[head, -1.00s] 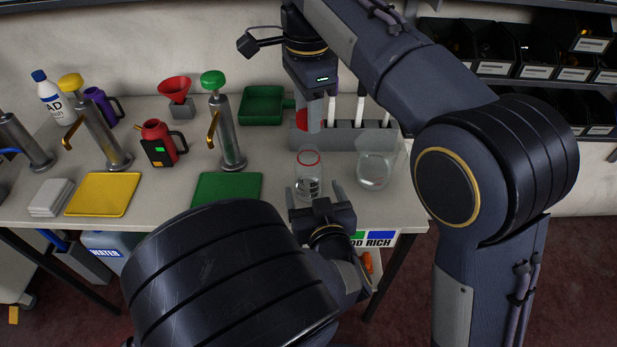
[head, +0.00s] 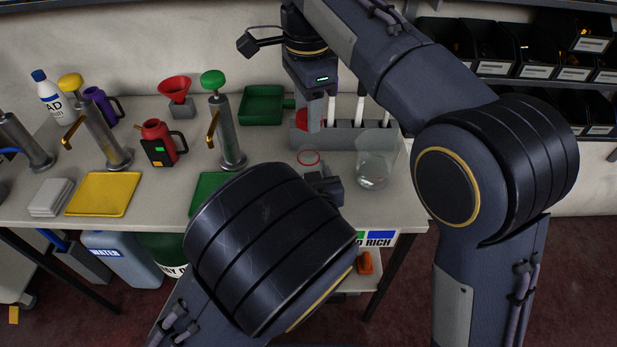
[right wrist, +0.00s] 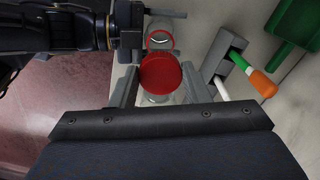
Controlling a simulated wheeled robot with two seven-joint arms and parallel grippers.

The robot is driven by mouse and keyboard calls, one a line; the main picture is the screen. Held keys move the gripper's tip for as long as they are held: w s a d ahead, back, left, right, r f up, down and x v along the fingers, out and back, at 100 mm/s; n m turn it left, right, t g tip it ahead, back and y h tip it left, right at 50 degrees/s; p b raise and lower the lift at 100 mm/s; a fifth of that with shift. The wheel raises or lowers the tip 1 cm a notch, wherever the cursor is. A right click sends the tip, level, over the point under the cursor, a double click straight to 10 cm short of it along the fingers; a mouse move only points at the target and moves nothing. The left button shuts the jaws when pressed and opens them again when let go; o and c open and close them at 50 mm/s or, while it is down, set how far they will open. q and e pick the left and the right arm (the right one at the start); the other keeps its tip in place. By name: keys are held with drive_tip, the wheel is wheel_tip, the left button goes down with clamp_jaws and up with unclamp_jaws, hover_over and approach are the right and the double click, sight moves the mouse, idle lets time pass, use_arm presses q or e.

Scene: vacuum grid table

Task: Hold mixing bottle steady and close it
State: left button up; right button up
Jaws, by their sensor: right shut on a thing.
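The clear mixing bottle stands upright on the table with a red rim (head: 308,158); my left arm hides most of its body in the head view. The rim also shows in the right wrist view (right wrist: 159,40). My right gripper (head: 315,115) is shut on a round red lid (right wrist: 160,74), held above the table behind the bottle and apart from it. My left gripper (head: 325,186) is low at the bottle's front side, mostly hidden by its own arm. In the right wrist view one of its fingers stands beside the bottle with a gap, so it looks open.
A clear beaker (head: 372,173) stands close right of the bottle. A green tray (head: 262,104), a green-topped pump (head: 228,130) and a red jug (head: 158,143) stand to the left.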

use_arm(q)
drive_tip(key=c, duration=1)
use_arm(e)
drive_tip(key=shift+a+f, duration=0.1)
drive_tip(key=shift+f, duration=2.4)
drive_tip(key=shift+f, duration=0.1)
drive_tip(key=shift+f, duration=0.8)
drive_tip(key=shift+f, duration=0.55)
